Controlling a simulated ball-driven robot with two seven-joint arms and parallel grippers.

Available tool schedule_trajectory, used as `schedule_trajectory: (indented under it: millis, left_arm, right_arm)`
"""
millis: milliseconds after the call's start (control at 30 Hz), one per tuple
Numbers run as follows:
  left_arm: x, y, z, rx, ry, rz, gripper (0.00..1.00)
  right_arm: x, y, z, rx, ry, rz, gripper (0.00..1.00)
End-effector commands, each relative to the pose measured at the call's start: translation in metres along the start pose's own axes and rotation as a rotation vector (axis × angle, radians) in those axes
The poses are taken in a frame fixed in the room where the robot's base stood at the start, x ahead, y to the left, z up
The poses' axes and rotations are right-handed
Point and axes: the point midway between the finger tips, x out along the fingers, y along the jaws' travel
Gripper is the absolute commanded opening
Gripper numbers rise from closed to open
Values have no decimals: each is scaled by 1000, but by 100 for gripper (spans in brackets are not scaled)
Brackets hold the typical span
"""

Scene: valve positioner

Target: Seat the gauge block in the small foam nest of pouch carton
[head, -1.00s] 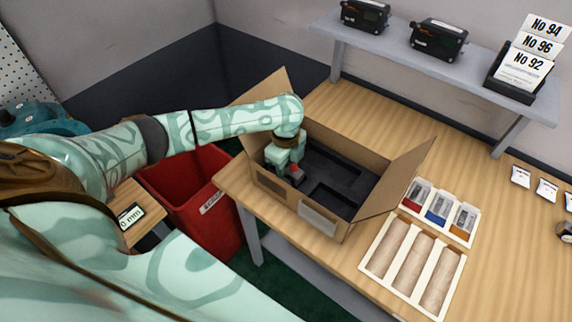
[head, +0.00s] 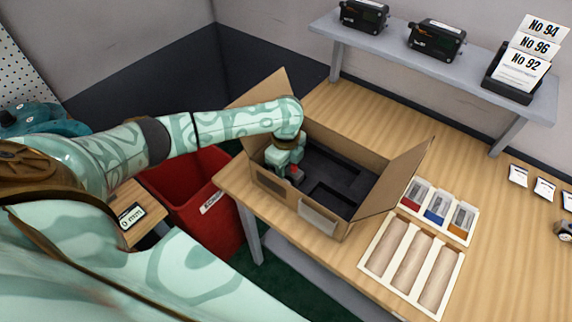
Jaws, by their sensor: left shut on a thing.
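The open pouch carton (head: 358,216) stands on the wooden bench with its flaps up and dark foam (head: 334,171) inside. The foam has recesses of different sizes. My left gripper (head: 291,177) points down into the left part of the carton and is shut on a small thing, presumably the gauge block. A small red spot (head: 297,169) shows at its fingers. The fingers and wrist hide most of the held thing and the foam under it, so I cannot tell whether it sits in the small nest. My right gripper is not in view.
A white tray (head: 369,264) with several brown rolls and a tray of red, blue and orange items (head: 437,211) lie right of the carton. A red bin (head: 203,195) stands left of the bench. A shelf (head: 390,46) holds black devices and number cards.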

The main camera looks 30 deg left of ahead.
Motion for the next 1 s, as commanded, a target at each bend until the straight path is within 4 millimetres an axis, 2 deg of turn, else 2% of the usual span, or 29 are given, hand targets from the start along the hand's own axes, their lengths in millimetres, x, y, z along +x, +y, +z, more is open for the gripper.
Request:
schedule_trajectory:
  millis: [33, 67, 100, 133, 400, 533, 667, 800, 1000]
  left_arm:
    - [2, 0, 0, 0, 0, 0, 0]
    - [1, 0, 0, 0, 0, -1, 39]
    - [1, 0, 0, 0, 0, -1, 50]
    - [1, 0, 0, 0, 0, -1, 56]
    - [0, 0, 0, 0, 0, 0, 56]
    - [-12, 0, 0, 1, 1, -2, 56]
    - [-41, -1, 0, 1, 0, -5, 56]
    - [-82, -1, 0, 2, 0, -6, 56]
    - [-131, -1, 0, 1, -1, -4, 56]
  right_arm:
    - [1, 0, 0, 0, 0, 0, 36]
    - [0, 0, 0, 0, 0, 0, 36]
    - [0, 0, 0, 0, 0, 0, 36]
    - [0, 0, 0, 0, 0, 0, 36]
    - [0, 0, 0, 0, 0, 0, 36]
    - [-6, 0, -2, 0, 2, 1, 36]
    - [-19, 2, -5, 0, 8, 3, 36]
    - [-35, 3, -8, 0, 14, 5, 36]
    - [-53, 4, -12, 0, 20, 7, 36]
